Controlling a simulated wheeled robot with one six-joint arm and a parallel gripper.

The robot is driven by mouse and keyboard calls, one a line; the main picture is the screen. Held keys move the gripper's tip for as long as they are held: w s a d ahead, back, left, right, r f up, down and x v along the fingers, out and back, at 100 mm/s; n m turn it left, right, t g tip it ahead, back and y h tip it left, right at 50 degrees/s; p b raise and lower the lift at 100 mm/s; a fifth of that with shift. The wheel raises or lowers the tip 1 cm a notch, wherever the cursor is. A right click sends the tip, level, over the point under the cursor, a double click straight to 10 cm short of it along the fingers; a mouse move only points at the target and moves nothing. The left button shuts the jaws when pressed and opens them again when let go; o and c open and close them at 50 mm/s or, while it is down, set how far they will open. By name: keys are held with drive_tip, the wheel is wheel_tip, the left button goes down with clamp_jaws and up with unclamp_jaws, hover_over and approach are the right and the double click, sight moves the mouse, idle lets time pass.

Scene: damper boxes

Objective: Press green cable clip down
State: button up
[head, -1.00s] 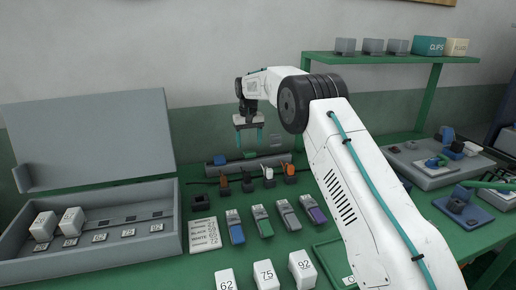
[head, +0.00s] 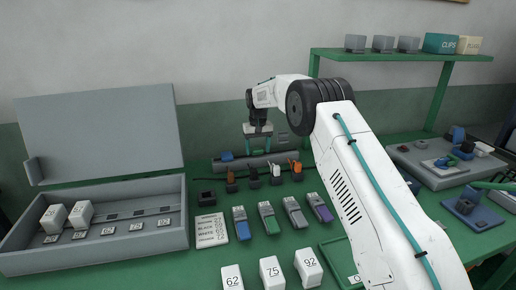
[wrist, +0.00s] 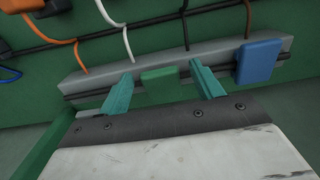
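The green cable clip (wrist: 160,84) sits on the grey rail at the back of the bench, between my two teal fingers in the wrist view. My gripper (wrist: 161,71) is open, with a gap between each finger and the clip. In the head view my gripper (head: 258,148) hangs low, pointing down at the rail (head: 285,158), and hides most of the green clip. A dark cable runs along the rail. I cannot tell how far the clip is pressed in.
A blue clip (wrist: 258,62) is on the rail just right of my fingers; it also shows in the head view (head: 227,156). Coloured wires (wrist: 182,22) cross in front of the rail. Connectors (head: 276,174) stand nearby. The open grey box (head: 105,248) is at left.

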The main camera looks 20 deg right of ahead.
drive_tip(key=c, duration=0.9)
drive_tip(key=shift+s+f+t, duration=0.3)
drive_tip(key=shift+f+t, duration=0.05)
drive_tip(key=shift+t, duration=0.45)
drive_tip(key=shift+s+f+t, duration=0.1)
drive_tip(key=shift+f+t, duration=0.45)
drive_tip(key=shift+t, duration=0.35)
drive_tip(key=o, duration=1)
drive_tip(key=shift+c, duration=0.2)
